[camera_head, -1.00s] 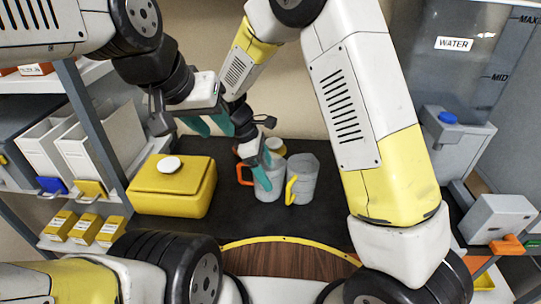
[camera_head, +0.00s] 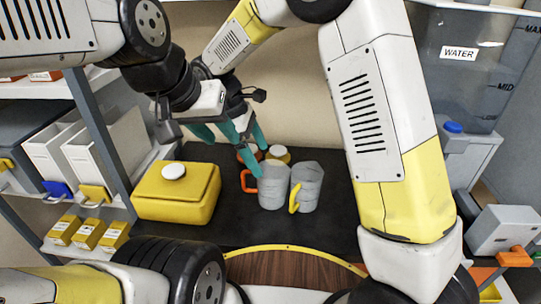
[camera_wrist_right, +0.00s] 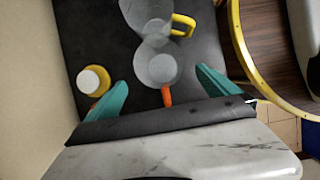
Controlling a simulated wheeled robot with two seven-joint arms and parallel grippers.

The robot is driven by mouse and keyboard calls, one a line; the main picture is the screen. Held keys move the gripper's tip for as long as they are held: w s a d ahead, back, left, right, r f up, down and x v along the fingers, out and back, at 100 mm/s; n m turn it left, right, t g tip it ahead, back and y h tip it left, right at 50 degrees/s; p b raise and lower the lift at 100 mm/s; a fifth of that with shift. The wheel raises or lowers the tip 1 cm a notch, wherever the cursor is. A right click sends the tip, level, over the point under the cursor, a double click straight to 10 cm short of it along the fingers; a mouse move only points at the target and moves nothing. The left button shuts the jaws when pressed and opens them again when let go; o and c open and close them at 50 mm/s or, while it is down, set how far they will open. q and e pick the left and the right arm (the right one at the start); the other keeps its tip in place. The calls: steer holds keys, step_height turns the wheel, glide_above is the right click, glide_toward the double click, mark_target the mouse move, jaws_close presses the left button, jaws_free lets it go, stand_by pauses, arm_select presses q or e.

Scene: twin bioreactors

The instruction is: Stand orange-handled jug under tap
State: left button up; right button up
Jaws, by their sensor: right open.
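The orange-handled jug (camera_head: 272,187), grey and upright, stands on the dark worktop, its handle facing left. In the right wrist view, the jug (camera_wrist_right: 155,66) lies ahead between the fingertips, its orange handle towards the gripper. My right gripper (camera_head: 259,162) is open and empty just left of the handle; its teal fingers also show apart in the wrist view (camera_wrist_right: 163,84). My left gripper (camera_head: 216,135) hangs left of the right one, overlapping it in view; its fingers look apart and empty. A tank marked WATER (camera_head: 450,85) stands at the right. I cannot clearly make out a tap.
A yellow-handled jug (camera_head: 308,187) stands close on the right of the orange-handled one. A yellow box (camera_head: 175,194) is at the left. Worktop (camera_head: 330,220) is bare in front of the jugs.

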steer(key=shift+v, duration=1.45)
steer(key=shift+d+r, duration=0.15)
steer(key=s+d+r+m+t+y, duration=0.1)
steer(key=s+d+r+m+y, duration=0.1)
steer(key=d+r+m, duration=0.35)
steer(key=s+d+r+m+y, duration=0.2)
steer(key=d+r, duration=0.1)
steer(key=d, duration=0.5)
steer(key=s+d+r+m+t+y, duration=0.2)
steer(key=s+d+m+t, duration=0.3)
steer(key=s+d+m, duration=0.5)
steer(key=shift+s+d+r+y, duration=0.2)
steer(key=shift+d+r+y, duration=0.2)
steer(key=shift+r, duration=0.15)
